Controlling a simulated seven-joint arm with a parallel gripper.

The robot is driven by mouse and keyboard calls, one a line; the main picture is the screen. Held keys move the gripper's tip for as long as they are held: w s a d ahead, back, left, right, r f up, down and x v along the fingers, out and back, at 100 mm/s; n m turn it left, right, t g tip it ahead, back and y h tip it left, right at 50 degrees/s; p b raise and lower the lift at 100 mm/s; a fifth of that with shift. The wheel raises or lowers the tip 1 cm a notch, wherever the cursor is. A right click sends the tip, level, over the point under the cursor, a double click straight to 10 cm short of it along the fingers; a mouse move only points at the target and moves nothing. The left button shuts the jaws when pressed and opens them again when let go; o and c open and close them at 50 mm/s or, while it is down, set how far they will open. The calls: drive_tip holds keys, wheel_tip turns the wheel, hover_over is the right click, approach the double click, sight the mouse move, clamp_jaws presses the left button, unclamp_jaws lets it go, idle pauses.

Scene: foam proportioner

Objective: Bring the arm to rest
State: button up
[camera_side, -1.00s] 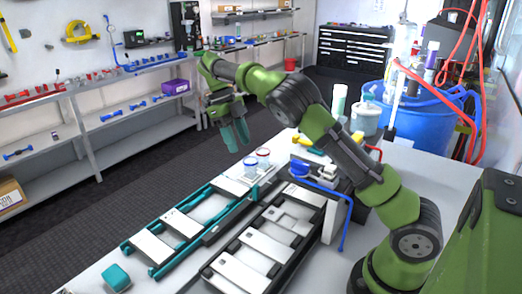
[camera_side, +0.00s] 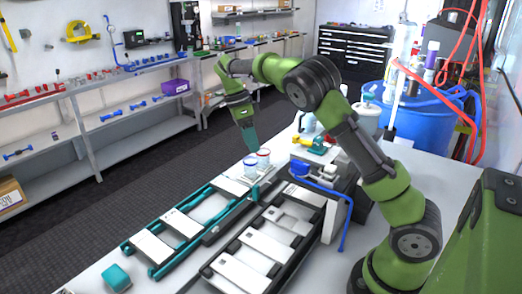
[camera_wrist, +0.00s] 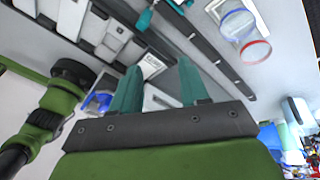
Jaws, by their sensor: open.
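My gripper (camera_side: 251,141) has teal fingers and hangs from my green arm, pointing down above the far end of the workbench. In the side view its fingertips are just above and behind two small cups, one with a blue rim (camera_side: 250,167) and one with a red rim (camera_side: 263,156). In the wrist view the two fingers (camera_wrist: 157,85) stand apart with nothing between them. That view also shows the blue-rimmed cup (camera_wrist: 238,25) and the red-rimmed cup (camera_wrist: 255,52) off to the right of the fingers.
A teal-railed rack (camera_side: 150,272) and a black rack (camera_side: 207,274) with white plates lie on the bench. A blue-topped device (camera_side: 299,168) with a blue tube stands to the right. A yellow-and-green item (camera_side: 315,148) and a blue drum (camera_side: 425,130) are behind. A teal block (camera_side: 117,276) sits at front left.

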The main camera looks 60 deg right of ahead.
drive_tip(key=s+a+r+n+t+y, duration=0.1)
drive_tip(key=s+a+r+n+t, duration=0.2)
drive_tip(key=s+n, duration=0.7)
drive_tip(key=s+a+r+n+t+y, duration=0.1)
drive_tip(key=s+a+r+n+t, duration=0.3)
drive_tip(key=s+a+n+t, duration=0.3)
drive_tip(key=s+a+n, duration=0.4)
drive_tip(key=shift+n+t+y, duration=0.3)
drive_tip(key=shift+n+t, duration=0.1)
